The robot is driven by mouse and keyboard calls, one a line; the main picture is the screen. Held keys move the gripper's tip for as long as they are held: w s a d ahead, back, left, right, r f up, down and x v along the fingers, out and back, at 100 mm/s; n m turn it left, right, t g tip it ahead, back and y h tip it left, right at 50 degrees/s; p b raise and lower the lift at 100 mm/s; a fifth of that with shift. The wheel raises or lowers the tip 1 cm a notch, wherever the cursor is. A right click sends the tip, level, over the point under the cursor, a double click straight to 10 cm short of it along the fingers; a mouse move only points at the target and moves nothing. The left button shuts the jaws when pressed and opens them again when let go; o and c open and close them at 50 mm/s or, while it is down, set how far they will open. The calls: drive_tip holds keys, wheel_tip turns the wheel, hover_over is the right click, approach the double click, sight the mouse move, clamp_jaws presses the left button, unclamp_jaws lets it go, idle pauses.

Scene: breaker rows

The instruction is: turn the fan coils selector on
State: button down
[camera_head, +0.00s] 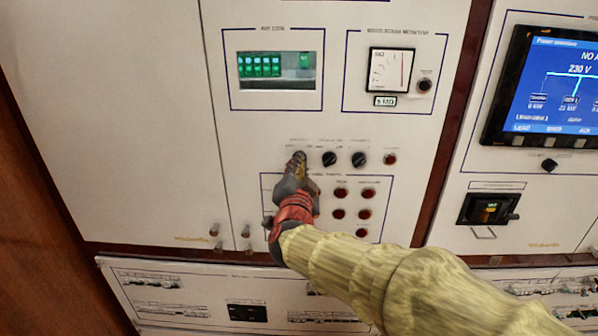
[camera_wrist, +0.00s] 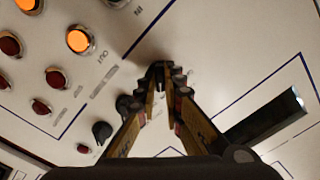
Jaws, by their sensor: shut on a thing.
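A row of black selector knobs runs across the middle of the white panel (camera_head: 400,135). Two stand clear, the middle knob (camera_head: 329,159) and the right knob (camera_head: 358,160); both also show in the wrist view, at lower left. My gripper (camera_head: 298,158) is at the left end of this row. In the wrist view its fingertips (camera_wrist: 159,77) close around a dark selector knob (camera_wrist: 158,68) against the panel. In the head view my gripper mostly hides this knob. The labels above the row are too small to read, so I cannot confirm which is the fan coils selector.
Several red buttons (camera_head: 341,193) sit below the row. A red button (camera_head: 390,159) ends the row at right. In the wrist view an orange lamp (camera_wrist: 78,40) glows. A meter (camera_head: 391,71) and a green display (camera_head: 277,70) are above. A blue screen (camera_head: 545,85) is at right.

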idle(0.4)
drive_tip(key=c, duration=1.9)
unclamp_jaws()
drive_tip(key=shift+s, duration=0.1)
drive_tip(key=s, duration=1.1)
drive_tip(key=shift+s+a, duration=0.2)
drive_tip(key=shift+s, duration=0.2)
